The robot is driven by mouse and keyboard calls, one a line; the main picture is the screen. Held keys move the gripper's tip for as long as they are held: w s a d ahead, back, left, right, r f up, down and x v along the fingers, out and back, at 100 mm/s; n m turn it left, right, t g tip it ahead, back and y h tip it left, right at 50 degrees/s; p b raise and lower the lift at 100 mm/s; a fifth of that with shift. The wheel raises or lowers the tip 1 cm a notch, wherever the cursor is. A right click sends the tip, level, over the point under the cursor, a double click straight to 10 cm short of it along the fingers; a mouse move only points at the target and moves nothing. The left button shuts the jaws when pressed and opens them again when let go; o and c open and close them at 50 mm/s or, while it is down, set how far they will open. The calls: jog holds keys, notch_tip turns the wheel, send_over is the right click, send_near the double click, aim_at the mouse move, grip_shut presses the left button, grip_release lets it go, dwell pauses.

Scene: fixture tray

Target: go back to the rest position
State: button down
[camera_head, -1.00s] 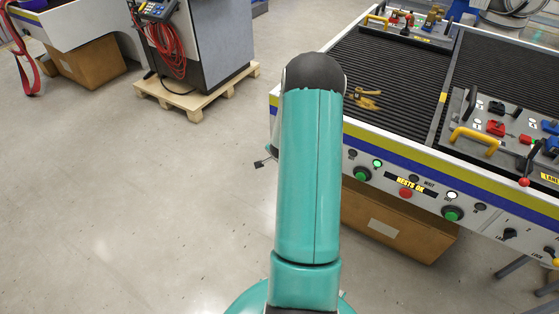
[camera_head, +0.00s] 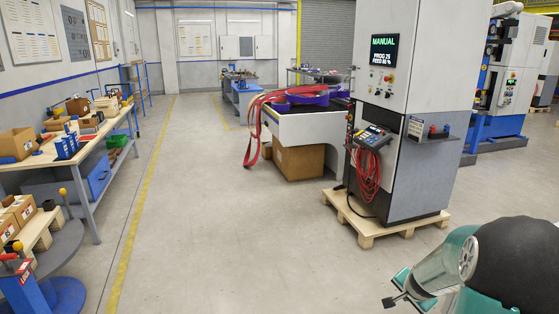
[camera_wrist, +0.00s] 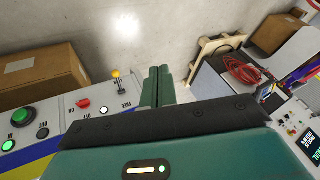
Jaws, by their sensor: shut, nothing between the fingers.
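In the wrist view my gripper (camera_wrist: 158,86) shows as two dark green fingers lying close together. They are shut, with nothing between them. They point over the front edge of the conveyor's control panel (camera_wrist: 65,122), with grey floor beyond. In the head view part of my arm (camera_head: 520,262) is at the lower right corner. The fingers cannot be made out clearly there.
Close to the gripper stand a yellow-topped lever (camera_wrist: 117,76) and a green button (camera_wrist: 22,116). A cardboard box (camera_wrist: 40,76) is at the left. A grey cabinet (camera_head: 425,150) stands on a wooden pallet (camera_head: 385,232). The central floor is clear; a workbench (camera_head: 70,150) is left.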

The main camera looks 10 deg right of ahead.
jog(key=s+a+r+n+y, duration=0.15)
jog(key=a+r+n, duration=0.25)
jog(key=a+r, duration=0.5)
jog(key=s+a+r+n, duration=0.3)
jog(key=a+r, duration=0.4)
jog(key=a, duration=0.4)
jog(key=s+a+r+n, duration=0.2)
jog(key=s+a+n, duration=0.1)
jog(key=s+a, duration=0.3)
jog(key=s+a+r+n+y, duration=0.1)
jog(key=s+a+r+n, duration=0.2)
jog(key=s+a, duration=0.3)
jog(key=s, duration=0.4)
jog(key=shift+n, duration=0.4)
